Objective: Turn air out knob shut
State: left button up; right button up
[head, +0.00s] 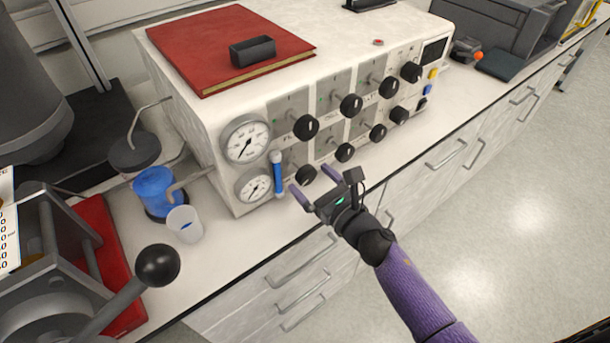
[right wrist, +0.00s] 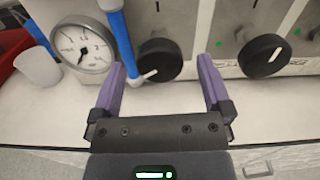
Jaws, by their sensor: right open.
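The white control panel (head: 230,198) carries several black round knobs in two rows; its small labels are too blurred to tell which is the air out knob. My right gripper (head: 325,186) is open and empty in front of the lower row. Nearest it is the lower-left knob (head: 305,175). In the right wrist view this black knob (right wrist: 162,52) shows between and beyond my open fingers (right wrist: 160,68), apart from them, its white mark pointing down-left. Another knob (right wrist: 264,56) is to the right, its mark pointing up-right. My left gripper is not in view.
Two round gauges (head: 246,138) and a blue tube (head: 277,172) sit left of the knobs; the tube passes close to the lower-left knob. A white cup (head: 185,224) stands on the counter at left. A red book (head: 225,45) lies on top. The floor at right is clear.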

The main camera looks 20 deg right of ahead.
jog(key=shift+x, duration=1)
jog(key=c, duration=1.3)
